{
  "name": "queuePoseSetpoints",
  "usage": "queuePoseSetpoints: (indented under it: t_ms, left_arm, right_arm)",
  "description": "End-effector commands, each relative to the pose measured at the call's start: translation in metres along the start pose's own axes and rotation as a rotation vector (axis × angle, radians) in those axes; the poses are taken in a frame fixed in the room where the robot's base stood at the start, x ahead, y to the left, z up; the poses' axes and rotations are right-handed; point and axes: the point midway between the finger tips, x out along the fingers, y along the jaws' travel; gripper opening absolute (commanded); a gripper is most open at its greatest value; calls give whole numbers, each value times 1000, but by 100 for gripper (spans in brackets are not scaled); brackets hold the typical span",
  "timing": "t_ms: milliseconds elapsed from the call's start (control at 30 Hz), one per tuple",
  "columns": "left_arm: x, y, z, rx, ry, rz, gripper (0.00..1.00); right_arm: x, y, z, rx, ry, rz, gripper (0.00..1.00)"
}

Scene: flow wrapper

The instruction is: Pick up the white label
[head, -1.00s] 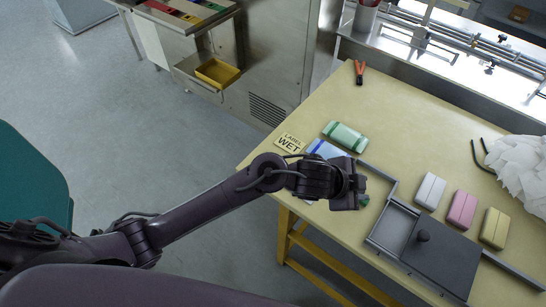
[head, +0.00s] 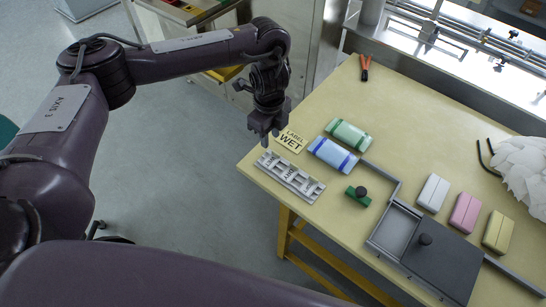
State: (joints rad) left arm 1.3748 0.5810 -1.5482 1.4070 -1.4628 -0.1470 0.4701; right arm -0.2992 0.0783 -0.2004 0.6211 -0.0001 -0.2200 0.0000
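A cream card printed "LABEL WET" (head: 290,141) lies near the left edge of the table. A pale grey rack with raised slots (head: 290,178) lies at the table's left corner. I cannot single out a plain white label; a white block (head: 433,192) with a centre line lies to the right. My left gripper (head: 264,139) points down at the table's left edge, just left of the card and above the rack in the picture. Its finger gap is too small to read, and nothing shows held. My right gripper is not in view.
Green (head: 348,134) and blue (head: 332,155) wrapped packs lie beside the card. A green block with a black knob (head: 358,195) is nearby. Orange-handled pliers (head: 365,67) lie at the back.

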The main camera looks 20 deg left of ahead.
Motion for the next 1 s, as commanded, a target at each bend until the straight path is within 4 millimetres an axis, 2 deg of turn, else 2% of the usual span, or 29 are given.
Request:
queuePoseSetpoints:
  t_ms: [33, 400, 500, 733, 1000]
  left_arm:
    - [9, 0, -1, 0, 2, 2, 31]
    - [59, -7, -4, 1, 3, 0, 31]
    - [64, -7, -3, 1, 2, -2, 31]
    - [64, -8, -3, 2, 1, -3, 31]
    - [64, -8, -3, 2, 1, -3, 0]
  right_arm:
    - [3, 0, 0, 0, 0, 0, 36]
    - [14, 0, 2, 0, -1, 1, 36]
    - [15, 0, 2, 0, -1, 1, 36]
    - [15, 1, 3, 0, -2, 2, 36]
    - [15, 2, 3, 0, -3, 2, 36]
